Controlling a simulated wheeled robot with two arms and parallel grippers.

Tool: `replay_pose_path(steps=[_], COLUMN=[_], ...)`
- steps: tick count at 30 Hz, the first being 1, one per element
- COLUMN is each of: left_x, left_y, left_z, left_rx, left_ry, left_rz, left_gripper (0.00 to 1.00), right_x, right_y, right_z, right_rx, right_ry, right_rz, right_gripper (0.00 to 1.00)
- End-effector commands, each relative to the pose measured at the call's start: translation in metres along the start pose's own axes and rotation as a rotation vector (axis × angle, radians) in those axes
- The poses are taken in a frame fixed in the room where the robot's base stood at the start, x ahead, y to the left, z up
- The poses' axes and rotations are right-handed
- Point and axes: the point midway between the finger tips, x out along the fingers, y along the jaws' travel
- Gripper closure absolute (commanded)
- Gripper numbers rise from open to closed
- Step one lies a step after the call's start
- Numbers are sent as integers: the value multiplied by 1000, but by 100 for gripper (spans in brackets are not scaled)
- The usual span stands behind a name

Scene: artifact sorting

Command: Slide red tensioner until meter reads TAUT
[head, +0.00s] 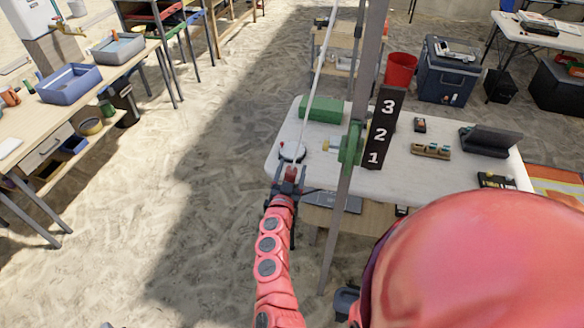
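The red tensioner (291,173) is a small red block near the lower end of a pale line (318,72), which slants up past the left edge of the white table. My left gripper (290,171) is at the tensioner, its dark fingers spread on either side of it. I see no clear contact between fingers and block. No TAUT reading is legible. My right gripper is not in view.
A grey pole (357,100) carrying a green fitting (350,145) stands close to the right of the line. The white table (405,178) holds a green box (322,109) and a black board numbered 3, 2, 1 (381,130). Open sand (170,230) lies to the left.

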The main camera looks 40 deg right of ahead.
Motion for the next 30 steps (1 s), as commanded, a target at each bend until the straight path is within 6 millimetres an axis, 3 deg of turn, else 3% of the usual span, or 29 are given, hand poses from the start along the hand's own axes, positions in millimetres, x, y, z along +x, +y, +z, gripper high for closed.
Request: replay_pose_path(steps=[8, 21, 30], left_x=[0, 0, 0], left_y=[0, 0, 0], left_z=[0, 0, 0], left_rx=[0, 0, 0], left_ry=[0, 0, 0], left_rz=[0, 0, 0], left_gripper=[50, 50, 50], right_x=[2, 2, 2], right_y=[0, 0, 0], right_z=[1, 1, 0], right_rx=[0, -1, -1], right_ry=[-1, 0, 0], right_rz=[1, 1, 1], right_gripper=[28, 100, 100])
